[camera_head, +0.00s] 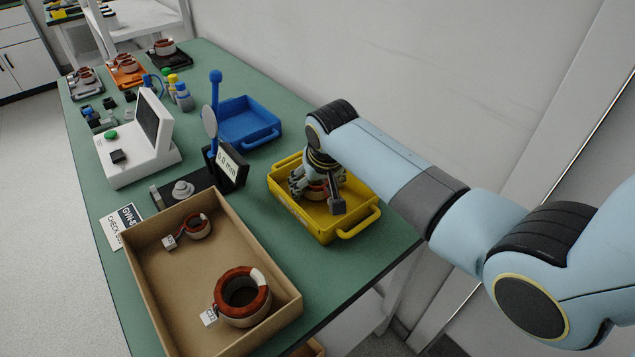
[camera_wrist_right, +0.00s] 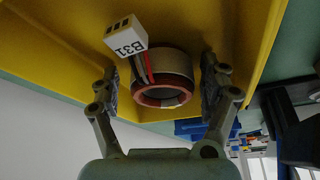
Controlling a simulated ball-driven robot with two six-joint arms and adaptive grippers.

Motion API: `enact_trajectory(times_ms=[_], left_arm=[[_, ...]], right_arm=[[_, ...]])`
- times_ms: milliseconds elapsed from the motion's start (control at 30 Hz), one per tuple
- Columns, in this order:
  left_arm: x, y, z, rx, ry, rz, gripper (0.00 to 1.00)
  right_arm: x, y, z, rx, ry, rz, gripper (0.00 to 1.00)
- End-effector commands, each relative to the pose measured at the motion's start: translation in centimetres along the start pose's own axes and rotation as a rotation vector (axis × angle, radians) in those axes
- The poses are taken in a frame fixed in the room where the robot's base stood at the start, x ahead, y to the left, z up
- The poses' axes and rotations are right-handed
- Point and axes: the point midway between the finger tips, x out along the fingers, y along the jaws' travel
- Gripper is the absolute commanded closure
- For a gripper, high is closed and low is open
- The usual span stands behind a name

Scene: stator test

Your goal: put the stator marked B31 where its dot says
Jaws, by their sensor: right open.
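The stator marked B31 (camera_wrist_right: 165,78) is in the yellow tray (camera_head: 345,229), a copper-and-grey ring with wires and a white tag (camera_wrist_right: 126,38) reading B31. My right gripper (camera_head: 318,190) is down in the tray over this stator (camera_head: 319,187) and partly hides it in the head view. In the right wrist view its two open fingers stand on either side of the ring, with gaps visible. I see no coloured dot on it; part of its surface is hidden. My left gripper is out of view.
A cardboard box (camera_head: 141,267) at the front holds a large and a small stator. A blue tray (camera_head: 252,139) is empty beyond the yellow one. A gauge stand (camera_head: 232,165) and a white tester (camera_head: 143,157) stand to the left.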

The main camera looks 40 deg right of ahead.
Motion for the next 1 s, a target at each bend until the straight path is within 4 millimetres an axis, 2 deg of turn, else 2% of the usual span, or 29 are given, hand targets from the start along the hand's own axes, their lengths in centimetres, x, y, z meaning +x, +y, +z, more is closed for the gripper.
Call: enact_trajectory(times_ms=[167, 267, 600, 700, 833, 1000], left_arm=[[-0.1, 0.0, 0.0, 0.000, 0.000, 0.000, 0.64], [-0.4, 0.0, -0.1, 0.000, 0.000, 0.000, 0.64], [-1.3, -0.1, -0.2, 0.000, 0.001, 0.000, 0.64], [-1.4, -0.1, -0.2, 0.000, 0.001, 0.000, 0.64], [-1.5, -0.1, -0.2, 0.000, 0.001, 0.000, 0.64], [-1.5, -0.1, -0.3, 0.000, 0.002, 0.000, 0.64]], right_arm=[[-0.3, 0.0, -0.2, 0.000, 0.001, -0.001, 0.19], [-1.5, 0.0, -0.3, 0.000, 0.003, -0.001, 0.19], [-9.0, 0.0, -0.3, 0.000, 0.003, -0.002, 0.19], [-10.7, -0.1, -0.3, 0.000, 0.003, -0.001, 0.19], [-12.1, 0.0, -0.3, 0.000, 0.001, -0.001, 0.19], [-12.5, 0.0, -0.2, 0.000, 0.000, 0.000, 0.19]])
